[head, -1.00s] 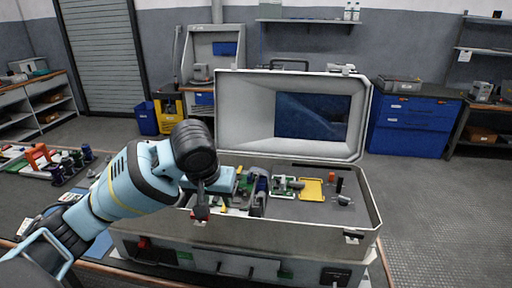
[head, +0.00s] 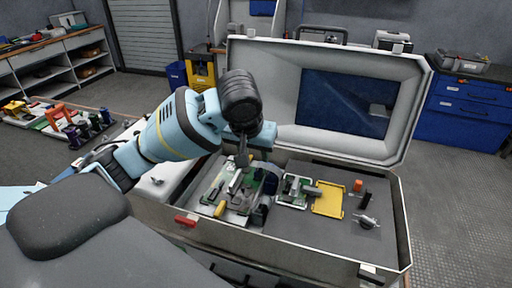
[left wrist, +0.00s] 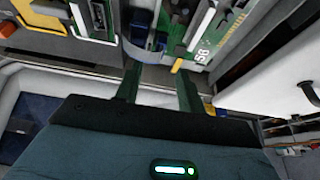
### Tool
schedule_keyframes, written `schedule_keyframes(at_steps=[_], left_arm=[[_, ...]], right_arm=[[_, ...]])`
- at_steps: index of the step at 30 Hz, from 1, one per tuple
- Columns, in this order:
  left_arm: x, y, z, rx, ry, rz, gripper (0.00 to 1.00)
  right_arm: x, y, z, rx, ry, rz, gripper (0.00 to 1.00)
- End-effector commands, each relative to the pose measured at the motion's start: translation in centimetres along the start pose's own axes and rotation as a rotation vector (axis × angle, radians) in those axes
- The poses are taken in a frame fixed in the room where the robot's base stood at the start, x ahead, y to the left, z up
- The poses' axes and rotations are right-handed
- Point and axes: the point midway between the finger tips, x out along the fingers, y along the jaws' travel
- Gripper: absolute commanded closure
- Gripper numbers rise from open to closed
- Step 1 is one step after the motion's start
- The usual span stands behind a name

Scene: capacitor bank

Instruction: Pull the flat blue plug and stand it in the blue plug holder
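My left gripper (head: 243,158) points down over the green circuit board (head: 222,188) in the left part of the open case. In the left wrist view its two fingers (left wrist: 159,88) stand apart with nothing clearly held between them. A dark blue block (head: 270,183), possibly the flat blue plug, is on the board just right of the gripper. A blue part (left wrist: 142,32) also shows beyond the fingertips in the left wrist view. A blue piece (head: 106,117) among the coloured holders on the left bench may be the blue plug holder; I cannot tell. My right gripper is out of view.
The case's raised lid (head: 280,95) stands behind the boards, and its front wall (head: 290,253) rises before them. A yellow tray (head: 327,201) and small parts lie to the right. An orange holder (head: 57,113) stands on the left bench. Bare case floor is at front right.

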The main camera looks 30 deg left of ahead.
Motion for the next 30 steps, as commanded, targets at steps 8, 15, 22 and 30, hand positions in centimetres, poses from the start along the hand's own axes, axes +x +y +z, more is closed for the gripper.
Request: schedule_keyframes(at_steps=[8, 15, 22, 30], left_arm=[[3.9, -0.1, 0.1, -0.001, -0.004, -0.003, 0.61], [6.5, 0.0, 0.0, -0.001, 0.0, -0.001, 0.61], [7.2, 0.0, 0.0, 0.0, 0.0, 0.0, 0.61], [7.2, 0.0, 0.0, 0.0, 0.0, 0.0, 0.71]], right_arm=[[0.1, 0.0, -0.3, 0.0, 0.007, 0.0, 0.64], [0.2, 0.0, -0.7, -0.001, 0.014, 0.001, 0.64], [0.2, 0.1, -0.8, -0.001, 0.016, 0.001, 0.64], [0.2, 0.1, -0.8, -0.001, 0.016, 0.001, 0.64]])
